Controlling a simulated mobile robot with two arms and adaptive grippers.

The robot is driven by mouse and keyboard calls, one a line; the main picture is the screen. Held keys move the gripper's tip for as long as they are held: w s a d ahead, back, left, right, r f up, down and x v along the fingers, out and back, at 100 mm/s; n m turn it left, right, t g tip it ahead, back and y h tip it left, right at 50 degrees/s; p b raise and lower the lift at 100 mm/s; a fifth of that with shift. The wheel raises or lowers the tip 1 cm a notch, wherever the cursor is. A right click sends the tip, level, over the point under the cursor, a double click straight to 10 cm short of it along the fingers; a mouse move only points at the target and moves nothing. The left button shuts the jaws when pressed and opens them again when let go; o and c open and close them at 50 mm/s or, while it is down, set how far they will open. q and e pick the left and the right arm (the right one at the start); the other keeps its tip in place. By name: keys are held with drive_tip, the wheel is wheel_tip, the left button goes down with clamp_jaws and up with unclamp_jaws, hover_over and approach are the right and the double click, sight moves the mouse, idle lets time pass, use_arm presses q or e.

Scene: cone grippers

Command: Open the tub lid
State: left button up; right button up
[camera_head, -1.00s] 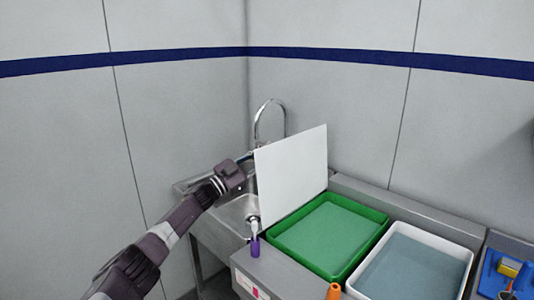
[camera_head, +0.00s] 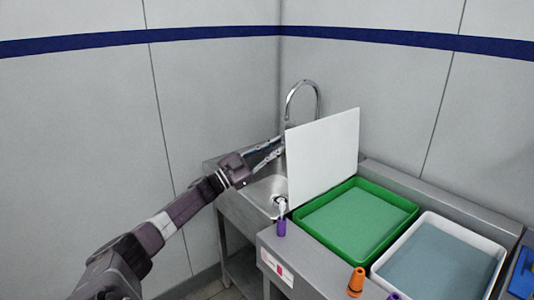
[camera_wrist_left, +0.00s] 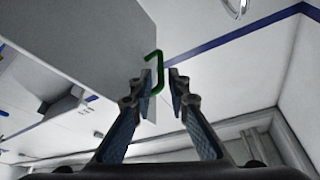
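The tub lid (camera_head: 323,157) is a flat white panel standing upright along the left edge of the green tub (camera_head: 410,209). The tub's top is uncovered and its green inside shows. My left gripper (camera_head: 280,146) is to the left of the lid, beside its upper left edge. In the left wrist view the lid is the grey panel (camera_wrist_left: 85,45) at upper left. There a green bent handle (camera_wrist_left: 159,66) sits between and just beyond the fingertips. The fingers (camera_wrist_left: 162,88) are apart with a gap, and I see no grip on the handle. My right gripper is out of view.
A white tub (camera_head: 500,243) with blue-grey contents stands right of the green one. A purple-based bottle (camera_head: 282,227) and an orange cone (camera_head: 356,282) stand on the counter's front edge.

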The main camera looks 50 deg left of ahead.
use_arm(q)
drive_tip(key=shift+v, duration=1.7)
drive_tip(key=shift+f, duration=0.1)
